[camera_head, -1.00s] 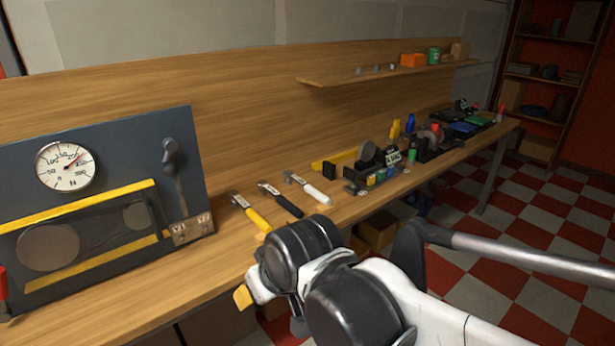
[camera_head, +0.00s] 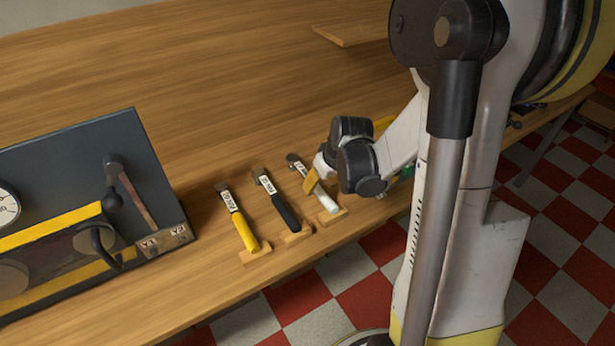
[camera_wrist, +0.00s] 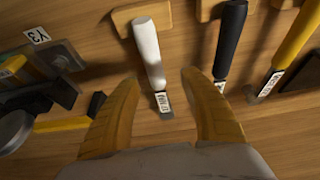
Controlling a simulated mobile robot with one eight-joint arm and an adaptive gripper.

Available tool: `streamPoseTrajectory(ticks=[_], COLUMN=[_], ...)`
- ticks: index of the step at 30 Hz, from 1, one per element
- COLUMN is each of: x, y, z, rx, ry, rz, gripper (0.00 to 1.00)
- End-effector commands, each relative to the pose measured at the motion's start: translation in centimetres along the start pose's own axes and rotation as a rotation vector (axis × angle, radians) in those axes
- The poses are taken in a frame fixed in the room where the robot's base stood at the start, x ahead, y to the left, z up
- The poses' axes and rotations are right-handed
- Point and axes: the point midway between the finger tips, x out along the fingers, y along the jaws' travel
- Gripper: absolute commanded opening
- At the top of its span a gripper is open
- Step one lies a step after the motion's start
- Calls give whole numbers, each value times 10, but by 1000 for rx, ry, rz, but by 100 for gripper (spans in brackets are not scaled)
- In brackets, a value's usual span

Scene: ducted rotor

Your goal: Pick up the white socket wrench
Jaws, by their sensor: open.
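The white-handled socket wrench (camera_head: 328,203) lies on the wooden bench, the rightmost of three similar tools, its handle end at a small wooden block. In the wrist view its white handle (camera_wrist: 148,50) points up the picture, and its labelled metal shank points down between my fingers. My gripper (camera_head: 312,181) is at the wrench and hides part of its middle in the head view. In the wrist view my gripper (camera_wrist: 160,80) is open, with one yellow finger on each side of the wrench. I see no clear contact; the height gap cannot be told.
A black-handled tool (camera_head: 285,212) and a yellow-handled tool (camera_head: 244,231) lie to the left on small blocks. A dark panel with a lever (camera_head: 125,185) stands farther left. In the wrist view a grey block marked Y3 (camera_wrist: 62,57) and dark tools crowd the left.

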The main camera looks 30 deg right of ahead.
Motion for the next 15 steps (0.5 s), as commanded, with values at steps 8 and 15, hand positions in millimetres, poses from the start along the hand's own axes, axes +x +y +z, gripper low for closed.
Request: streamPoseTrajectory(ticks=[8, 15], x=[23, 60], y=[2, 8], z=[-2, -11], rx=[0, -1], ry=[0, 0], rz=[0, 0], gripper=[52, 52])
